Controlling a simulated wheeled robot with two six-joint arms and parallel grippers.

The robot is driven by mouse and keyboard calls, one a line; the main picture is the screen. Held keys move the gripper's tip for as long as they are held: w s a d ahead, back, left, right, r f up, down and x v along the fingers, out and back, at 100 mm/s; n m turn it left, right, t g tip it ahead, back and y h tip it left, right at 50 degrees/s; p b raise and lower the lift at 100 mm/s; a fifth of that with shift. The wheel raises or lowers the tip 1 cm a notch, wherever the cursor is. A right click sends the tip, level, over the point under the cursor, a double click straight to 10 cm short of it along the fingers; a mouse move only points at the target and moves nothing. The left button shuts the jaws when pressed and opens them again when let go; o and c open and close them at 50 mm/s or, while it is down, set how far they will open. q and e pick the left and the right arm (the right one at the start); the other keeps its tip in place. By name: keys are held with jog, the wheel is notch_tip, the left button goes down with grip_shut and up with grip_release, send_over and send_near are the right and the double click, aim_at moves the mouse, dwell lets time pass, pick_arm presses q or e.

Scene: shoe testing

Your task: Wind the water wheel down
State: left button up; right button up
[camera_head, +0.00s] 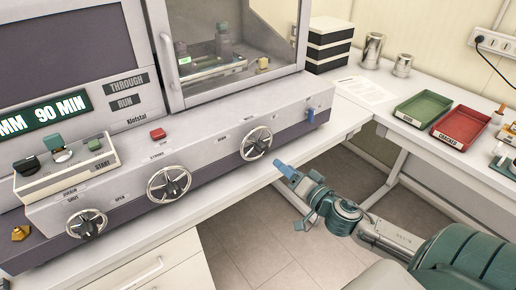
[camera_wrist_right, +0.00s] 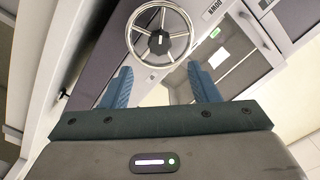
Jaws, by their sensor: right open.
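Three handwheels sit on the front of the grey machine. The right wheel (camera_head: 256,143) has a chrome rim and dark hub; small labels beside it are too small to read. The middle wheel (camera_head: 169,184) is larger, with a chrome rim. The left wheel (camera_head: 87,224) is smaller and darker. I cannot read which is marked for water. My right gripper (camera_head: 292,192) is open and empty, in front of and right of the right wheel, apart from it. In the right wrist view a chrome wheel (camera_wrist_right: 160,35) lies beyond my open fingers (camera_wrist_right: 160,72). My left gripper is not in view.
A red button (camera_head: 157,134) and a blue lever (camera_head: 310,115) are on the machine. A green tray (camera_head: 423,108) and a red tray (camera_head: 460,128) lie on the right bench, with black-and-white boxes (camera_head: 329,45) behind. Open floor lies below my right arm.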

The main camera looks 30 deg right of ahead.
aim_at(265, 150)
jog(key=w+p, duration=0.3)
jog(key=w, duration=0.2)
jog(key=shift+w+a+r, duration=0.1)
jog(key=shift+w+a, duration=0.05)
jog(key=shift+w, duration=0.05)
jog(key=shift+w+a+p, duration=0.15)
jog(key=shift+w+p, duration=0.15)
jog(key=shift+w, duration=2.05)
jog(key=shift+a, duration=0.1)
jog(key=c, duration=1)
